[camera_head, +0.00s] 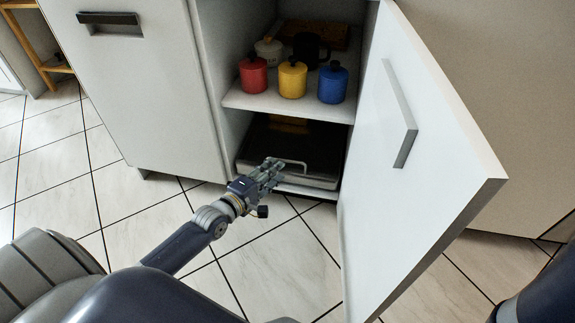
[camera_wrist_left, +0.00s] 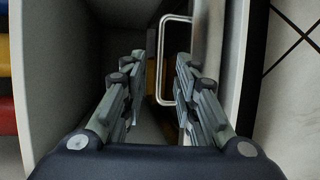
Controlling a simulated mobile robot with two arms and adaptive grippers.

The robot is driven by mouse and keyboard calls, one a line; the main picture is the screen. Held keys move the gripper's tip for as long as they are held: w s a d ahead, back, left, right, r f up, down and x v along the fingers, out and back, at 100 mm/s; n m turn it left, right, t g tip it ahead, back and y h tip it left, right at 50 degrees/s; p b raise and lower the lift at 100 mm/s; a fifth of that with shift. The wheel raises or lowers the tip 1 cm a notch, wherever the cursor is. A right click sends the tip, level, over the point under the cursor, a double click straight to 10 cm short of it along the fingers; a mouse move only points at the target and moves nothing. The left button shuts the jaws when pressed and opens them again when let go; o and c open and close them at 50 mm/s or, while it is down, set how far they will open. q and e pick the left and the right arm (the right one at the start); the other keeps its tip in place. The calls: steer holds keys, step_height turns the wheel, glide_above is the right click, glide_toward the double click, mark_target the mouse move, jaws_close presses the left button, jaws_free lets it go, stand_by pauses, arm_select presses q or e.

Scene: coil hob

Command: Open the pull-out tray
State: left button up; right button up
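The pull-out tray (camera_head: 318,180) sits low inside the open cabinet, under the shelf, with a metal loop handle (camera_head: 292,163) on its front. My left gripper (camera_head: 276,170) is in front of the tray, close to the handle. In the left wrist view the gripper (camera_wrist_left: 163,72) is open, with a gap between its fingers. The handle (camera_wrist_left: 160,62) shows ahead in and beside that gap, partly hidden by the right-hand finger. I cannot tell whether they touch. My right gripper is out of view.
The cabinet door (camera_head: 420,190) stands wide open to the right of my left gripper. The shelf (camera_head: 240,98) above the tray holds red (camera_head: 253,76), yellow (camera_head: 292,80) and blue (camera_head: 332,84) pots and a dark mug (camera_head: 308,50). The tiled floor (camera_head: 280,265) in front is clear.

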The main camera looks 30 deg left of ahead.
mark_target(287, 161)
arm_select(q)
steer(key=b+x, duration=0.3)
steer(key=x, duration=0.3)
steer(key=shift+f, duration=0.2)
steer(key=shift+w+d+b, duration=0.15)
steer(key=shift+w+b, duration=0.35)
steer(key=shift+w, duration=0.2)
jaws_close()
